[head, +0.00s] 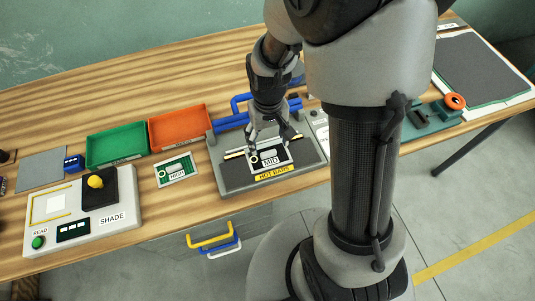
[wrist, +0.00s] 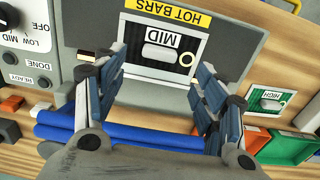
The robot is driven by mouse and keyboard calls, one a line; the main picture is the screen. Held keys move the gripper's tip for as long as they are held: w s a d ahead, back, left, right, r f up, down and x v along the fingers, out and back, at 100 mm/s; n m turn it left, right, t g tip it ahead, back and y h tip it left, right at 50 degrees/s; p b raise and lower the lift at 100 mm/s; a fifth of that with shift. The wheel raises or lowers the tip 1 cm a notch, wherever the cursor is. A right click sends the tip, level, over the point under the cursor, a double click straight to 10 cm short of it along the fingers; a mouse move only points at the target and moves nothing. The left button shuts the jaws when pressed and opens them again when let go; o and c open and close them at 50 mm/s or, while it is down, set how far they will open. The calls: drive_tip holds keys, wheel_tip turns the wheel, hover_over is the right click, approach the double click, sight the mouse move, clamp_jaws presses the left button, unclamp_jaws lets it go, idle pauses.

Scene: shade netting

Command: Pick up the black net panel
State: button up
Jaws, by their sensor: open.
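In the wrist view the panel (wrist: 138,38) is at the upper middle. My gripper (head: 273,145) is open and empty above the panel. In the wrist view its fingers (wrist: 160,62) are spread to either side of the grip bar, and I see no contact. The exact height above the panel is unclear.
A green panel labelled HIGH (head: 176,171) lies on the table left of the press. Green (head: 116,147) and orange (head: 180,127) trays stand behind it. A SHADE reader box (head: 115,229) is at the front left. The press's blue bars (wrist: 130,136) are close to my gripper.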

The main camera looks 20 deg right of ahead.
sight(268, 152)
wheel_tip(268, 152, down, 6)
drive_tip(key=shift+w+f+b, duration=0.15)
drive_tip(key=shift+f+b, duration=0.1)
drive_tip(key=shift+b, duration=0.95)
drive_tip(key=shift+r, duration=0.1)
drive_tip(key=c, duration=1.1)
drive_tip(key=shift+r, duration=0.1)
wheel_tip(268, 152, up, 20)
drive_tip(key=p, duration=0.6)
